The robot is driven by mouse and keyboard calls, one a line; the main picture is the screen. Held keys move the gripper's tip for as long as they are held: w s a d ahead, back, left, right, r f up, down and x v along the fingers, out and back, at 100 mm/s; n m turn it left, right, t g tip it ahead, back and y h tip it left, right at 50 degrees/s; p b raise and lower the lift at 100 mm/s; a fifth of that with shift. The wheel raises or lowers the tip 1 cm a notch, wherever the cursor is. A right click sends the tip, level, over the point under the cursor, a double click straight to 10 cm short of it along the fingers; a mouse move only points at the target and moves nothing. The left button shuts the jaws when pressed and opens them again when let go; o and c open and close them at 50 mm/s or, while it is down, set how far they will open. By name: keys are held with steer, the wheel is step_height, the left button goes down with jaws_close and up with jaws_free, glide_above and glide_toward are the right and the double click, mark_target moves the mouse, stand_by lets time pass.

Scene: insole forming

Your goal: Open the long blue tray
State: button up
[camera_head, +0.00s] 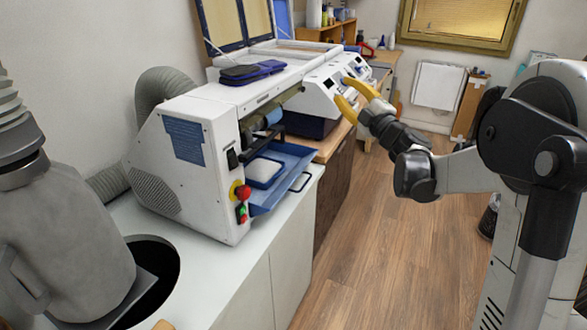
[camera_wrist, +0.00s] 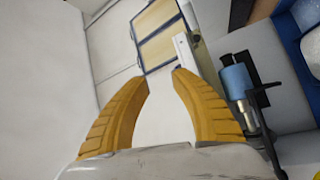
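A blue tray (camera_head: 290,160) juts from the front of the white machine on the left counter, with a wire handle (camera_head: 300,182) at its outer side. A pale block (camera_head: 263,171) sits on it. Part of this tray (camera_wrist: 290,45) shows at the upper right of the wrist view. A dark blue part (camera_head: 305,125) shows low in the machine behind; I cannot tell whether it is a tray. My gripper (camera_head: 341,88) is open and empty, its yellow fingers apart, above and to the right of the blue tray. Its fingers (camera_wrist: 162,72) point at no tray in the wrist view.
The white machine (camera_head: 195,160) has a red button (camera_head: 243,192) on its front. A blue roller (camera_wrist: 236,80) shows in the wrist view. A dark blue case (camera_head: 250,72) lies on top of the machines. The wooden floor (camera_head: 385,240) right of the counter is clear.

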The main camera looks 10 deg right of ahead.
step_height(320, 180, down, 12)
steer(key=w+f+n+g+y, duration=0.1)
steer(key=w+n+g+y, duration=0.1)
steer(key=n+g+y, duration=0.3)
steer(key=n+g+y+b, duration=0.1)
steer(key=n+g+y, duration=0.1)
steer(key=n+g, duration=0.35)
glide_toward(307, 181)
steer(key=shift+n+h, duration=0.25)
steer(key=shift+h, duration=0.05)
steer(key=b+x, duration=0.3)
steer(key=x, duration=0.7)
steer(key=shift+w, duration=0.2)
steer(key=shift+c, duration=0.4)
jaws_close()
